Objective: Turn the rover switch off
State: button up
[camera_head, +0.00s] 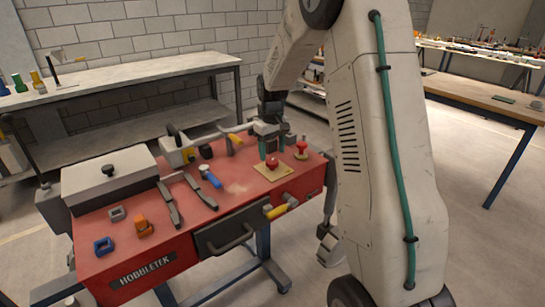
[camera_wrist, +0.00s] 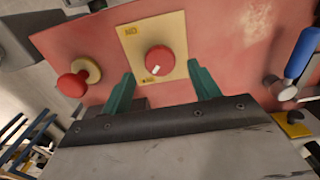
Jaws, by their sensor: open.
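The rover switch is a round red knob (camera_wrist: 160,60) on a yellow plate (camera_wrist: 138,33). The knob's white mark points to the lower left in the wrist view, toward a small dark label. Another dark label sits at the plate's upper left. In the head view the knob (camera_head: 272,161) and plate (camera_head: 262,170) lie near the right end of the red bench top. My gripper (camera_wrist: 162,74) is open, its green fingers apart on either side of the knob's lower edge, and holds nothing. In the head view my gripper (camera_head: 268,146) is just above the knob.
A red mushroom button (camera_head: 301,147) stands right of the plate. A blue-handled tool (camera_head: 210,178), dark-handled tools (camera_head: 170,203) and a lidded grey box (camera_head: 108,177) lie on the red bench (camera_head: 200,240). A drawer (camera_head: 245,228) is in its front.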

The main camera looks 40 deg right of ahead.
aim_at(272, 161)
notch_tip(272, 161, up, 4)
jog(key=shift+r, duration=0.25)
dwell(0.5)
jog(key=s+a+r, duration=0.3)
jog(key=s+a, duration=0.3)
jog(key=s, duration=0.5)
jog(key=s+a+r+t, duration=0.1)
jog(key=s+a+r, duration=0.3)
jog(key=s, duration=0.8)
jog(key=s+a+r, duration=0.3)
jog(key=s+a, duration=0.6)
jog(key=s, duration=0.3)
jog(key=shift+s+r+m, duration=0.25)
jog(key=shift+r+m, duration=0.05)
jog(key=shift+r, duration=0.1)
